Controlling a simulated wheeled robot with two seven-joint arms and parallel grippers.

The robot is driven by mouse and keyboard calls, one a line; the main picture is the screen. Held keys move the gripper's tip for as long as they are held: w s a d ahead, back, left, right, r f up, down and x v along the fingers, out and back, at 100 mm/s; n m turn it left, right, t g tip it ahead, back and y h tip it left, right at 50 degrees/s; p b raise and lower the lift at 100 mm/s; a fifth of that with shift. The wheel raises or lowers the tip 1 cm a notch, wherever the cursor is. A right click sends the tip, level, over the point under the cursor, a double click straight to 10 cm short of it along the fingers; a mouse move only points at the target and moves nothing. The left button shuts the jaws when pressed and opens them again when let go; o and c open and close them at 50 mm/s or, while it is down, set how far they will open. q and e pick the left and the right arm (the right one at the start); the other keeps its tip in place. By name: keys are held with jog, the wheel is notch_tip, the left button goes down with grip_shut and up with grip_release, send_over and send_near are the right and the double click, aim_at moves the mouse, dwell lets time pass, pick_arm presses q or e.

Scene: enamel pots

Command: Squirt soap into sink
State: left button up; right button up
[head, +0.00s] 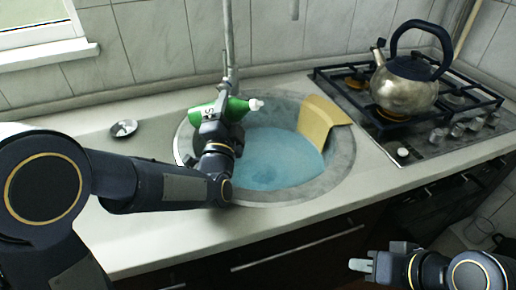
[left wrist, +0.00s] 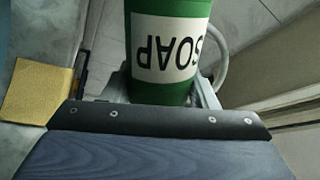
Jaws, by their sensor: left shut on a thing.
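A green soap bottle (head: 236,108) with a white nozzle is held in my left gripper (head: 214,117) above the left part of the sink. In the head view it lies tilted on its side, with the nozzle pointing right. The left wrist view shows the bottle (left wrist: 172,85) between the fingers, its white SOAP label upside down. The round sink (head: 340,158) holds blue water (head: 275,160). My right gripper (head: 362,267) is at the lower right, away from the counter; its finger opening is not clear.
A yellow board-like piece (head: 322,120) leans at the sink's right rim, and it also shows in the left wrist view (left wrist: 38,90). A faucet (head: 229,50) rises behind the sink. A kettle (head: 405,82) stands on the gas stove (head: 440,110). A small metal drain piece (head: 123,128) lies left of the sink.

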pick_arm(q)
jog(key=shift+a+m, duration=0.1)
jog(key=shift+m, duration=0.4)
dwell(0.7)
jog(key=shift+w+a+f+m+h+b, duration=0.15)
jog(key=shift+a+m+h, duration=0.1)
jog(key=shift+m, duration=0.3)
jog(key=shift+s+a+f+m+h+b, duration=0.15)
jog(key=shift+m+h, duration=0.1)
jog(key=shift+m, duration=0.3)
dwell(1.9)
jog(key=shift+w+r+m+h, duration=0.15)
jog(key=shift+r+m+h, duration=0.3)
jog(key=shift+m, duration=0.15)
dwell(2.0)
